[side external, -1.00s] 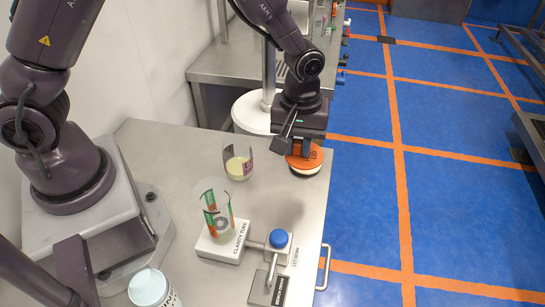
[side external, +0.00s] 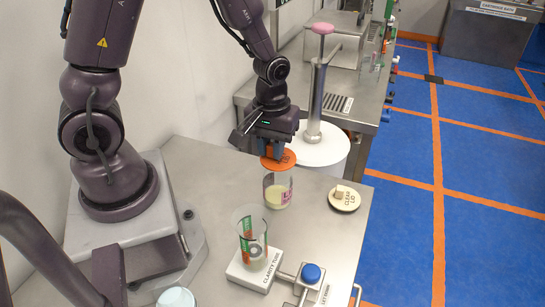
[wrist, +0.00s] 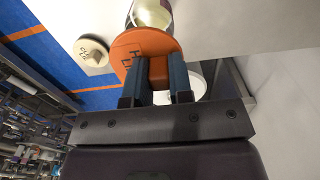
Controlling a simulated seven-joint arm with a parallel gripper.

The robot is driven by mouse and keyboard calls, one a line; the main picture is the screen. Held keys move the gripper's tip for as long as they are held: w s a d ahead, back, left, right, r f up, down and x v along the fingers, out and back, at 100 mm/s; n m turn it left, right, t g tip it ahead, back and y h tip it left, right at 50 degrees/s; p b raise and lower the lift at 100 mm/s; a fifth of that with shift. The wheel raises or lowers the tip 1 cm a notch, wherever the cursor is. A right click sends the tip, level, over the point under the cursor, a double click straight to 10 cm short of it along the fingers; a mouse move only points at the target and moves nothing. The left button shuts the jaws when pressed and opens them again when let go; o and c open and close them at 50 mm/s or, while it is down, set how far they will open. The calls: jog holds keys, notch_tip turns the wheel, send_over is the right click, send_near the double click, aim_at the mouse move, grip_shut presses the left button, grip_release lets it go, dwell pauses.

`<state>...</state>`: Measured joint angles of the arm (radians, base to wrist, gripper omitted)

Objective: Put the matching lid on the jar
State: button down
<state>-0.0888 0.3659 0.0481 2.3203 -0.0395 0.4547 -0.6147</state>
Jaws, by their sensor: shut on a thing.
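My gripper (side external: 278,150) is shut on an orange lid (side external: 268,163) with dark lettering. In the wrist view my gripper (wrist: 160,90) holds the same lid (wrist: 130,50) between its two fingers. In the side view the lid is just above and slightly behind the rim of a clear jar (side external: 277,196) with pale yellow contents; I cannot tell if they touch. In the wrist view the jar (wrist: 153,12) sticks out past the lid's far edge, so the two are not centred there. A cream lid (side external: 345,203) with a small square knob, lettered "CLEAR LID", lies on the table to the right.
Another clear glass (side external: 250,240) with orange and green markings stands on a white labelled block (side external: 240,273) in front. A blue-knobbed fixture (side external: 311,274) is beside it. A white round stand (side external: 318,150) with a post rises behind my gripper. The table right of the jar is mostly clear.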

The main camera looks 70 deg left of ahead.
jog(key=shift+f, duration=1.35)
jog(key=shift+f, duration=0.5)
jog(key=c, duration=1)
grip_release()
